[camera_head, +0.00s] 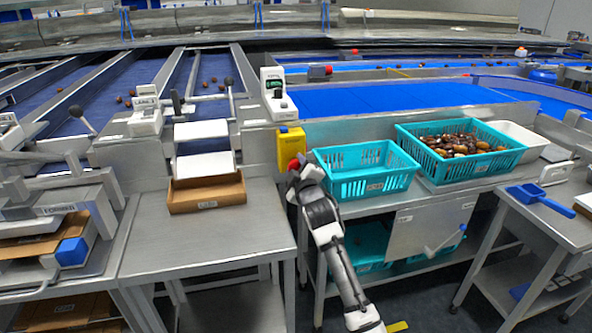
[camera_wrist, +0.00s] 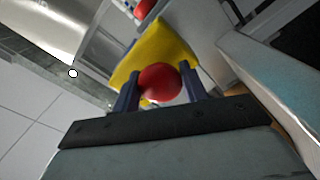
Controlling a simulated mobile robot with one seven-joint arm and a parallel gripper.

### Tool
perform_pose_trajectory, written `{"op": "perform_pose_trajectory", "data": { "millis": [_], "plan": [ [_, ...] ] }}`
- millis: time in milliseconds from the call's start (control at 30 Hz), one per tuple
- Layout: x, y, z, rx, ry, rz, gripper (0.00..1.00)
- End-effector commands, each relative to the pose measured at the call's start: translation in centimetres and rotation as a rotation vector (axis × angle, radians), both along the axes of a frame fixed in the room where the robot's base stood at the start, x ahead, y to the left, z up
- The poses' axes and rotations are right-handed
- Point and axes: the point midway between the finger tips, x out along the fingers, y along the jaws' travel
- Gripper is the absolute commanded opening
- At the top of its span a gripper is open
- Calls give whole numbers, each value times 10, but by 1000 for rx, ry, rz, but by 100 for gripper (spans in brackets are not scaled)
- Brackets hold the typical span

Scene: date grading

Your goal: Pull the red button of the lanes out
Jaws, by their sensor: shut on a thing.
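The red button (camera_wrist: 160,83) sits on the front of a yellow box (camera_wrist: 160,42), and in the head view the button (camera_head: 294,164) shows on the yellow box (camera_head: 291,147) at the end of the lanes. My gripper (camera_wrist: 158,86) is at the button, with one dark finger on each side of it, shut on it. In the head view my gripper (camera_head: 299,170) covers part of the button. How far the button stands out from the box cannot be told.
A cardboard tray (camera_head: 206,208) lies left of the box on a steel table (camera_head: 205,245). An empty teal crate (camera_head: 366,188) stands close on the right, with a teal crate of dates (camera_head: 490,168) beyond. A second red thing (camera_wrist: 144,9) shows above the yellow box.

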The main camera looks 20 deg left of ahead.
Motion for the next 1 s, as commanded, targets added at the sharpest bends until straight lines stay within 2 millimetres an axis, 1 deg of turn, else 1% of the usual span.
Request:
{"op": "perform_pose_trajectory", "data": {
  "millis": [233, 267, 400, 667, 767, 867, 1000],
  "plan": [
    [-2, 0, -2, -1, 4, 1, 2],
    [-2, 0, -2, -1, 4, 1, 47],
    [-1, 0, -2, 0, 4, 1, 65],
    [-1, 0, -1, 0, 2, 0, 65],
    [-4, -3, -2, 0, 2, 0, 65],
    [-13, -10, -3, 1, 2, -1, 65],
    [-34, -25, -4, 3, 2, -2, 65]
  ]
}}
